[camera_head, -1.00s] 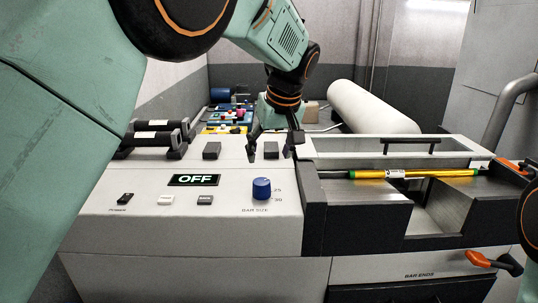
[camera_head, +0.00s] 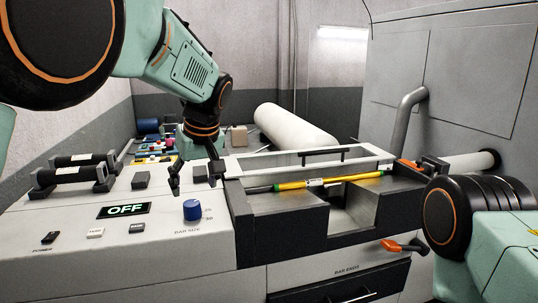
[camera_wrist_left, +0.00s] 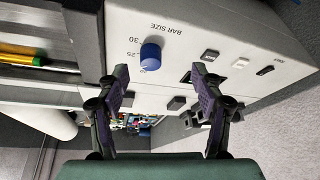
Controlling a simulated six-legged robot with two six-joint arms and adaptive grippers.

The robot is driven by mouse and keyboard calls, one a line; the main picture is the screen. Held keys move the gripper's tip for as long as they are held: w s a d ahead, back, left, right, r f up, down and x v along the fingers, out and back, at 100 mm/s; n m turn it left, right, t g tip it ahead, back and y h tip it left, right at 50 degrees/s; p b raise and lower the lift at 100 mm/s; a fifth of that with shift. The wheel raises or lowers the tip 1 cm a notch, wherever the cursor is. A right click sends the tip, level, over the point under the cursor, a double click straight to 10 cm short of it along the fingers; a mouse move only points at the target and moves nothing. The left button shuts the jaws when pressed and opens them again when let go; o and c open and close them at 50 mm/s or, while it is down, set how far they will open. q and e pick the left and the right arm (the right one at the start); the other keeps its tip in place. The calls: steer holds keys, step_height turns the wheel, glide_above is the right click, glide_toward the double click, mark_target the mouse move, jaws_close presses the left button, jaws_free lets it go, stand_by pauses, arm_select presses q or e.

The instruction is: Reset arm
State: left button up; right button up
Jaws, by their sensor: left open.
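My left gripper (camera_head: 193,184) is open and empty above the white machine's control top (camera_head: 75,225), behind the blue BAR SIZE knob (camera_head: 193,210). In the left wrist view its two dark fingers (camera_wrist_left: 160,76) stand apart, with the blue knob (camera_wrist_left: 150,57) beyond the gap between them. The display (camera_head: 123,210) reads OFF. My right arm shows only a dark joint and a green link at the right edge of the head view; its gripper is not visible.
A yellow and green bar (camera_head: 345,179) lies across the dark trough. An orange-handled lever (camera_head: 392,246) sticks out at the front right. A white cylinder (camera_head: 290,130) lies behind.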

arm_select(q)
steer(key=s+a+f+m+g+h, duration=0.1)
steer(key=s+f, duration=0.4)
steer(key=f, duration=0.5)
steer(key=s+a+f+m, duration=0.15)
steer(key=s+f, duration=0.25)
steer(key=f, duration=0.7)
steer(key=s+a+f+m+g+h, duration=0.15)
steer(key=s+f, duration=0.35)
steer(key=f, duration=0.5)
steer(key=s+a+f+m, duration=0.1)
steer(key=s+f, duration=0.2)
steer(key=s, duration=0.7)
steer(key=s+a+f+m+g, duration=0.1)
steer(key=s+f, duration=0.2)
steer(key=s, duration=0.8)
steer(key=s+a+f, duration=0.1)
steer(key=s+f, duration=0.2)
steer(key=s, duration=0.7)
step_height(320, 180, down, 21)
steer(key=b, duration=2.1)
steer(key=shift+w+d, duration=0.2)
steer(key=shift+w, duration=0.25)
steer(key=shift+h, duration=0.25)
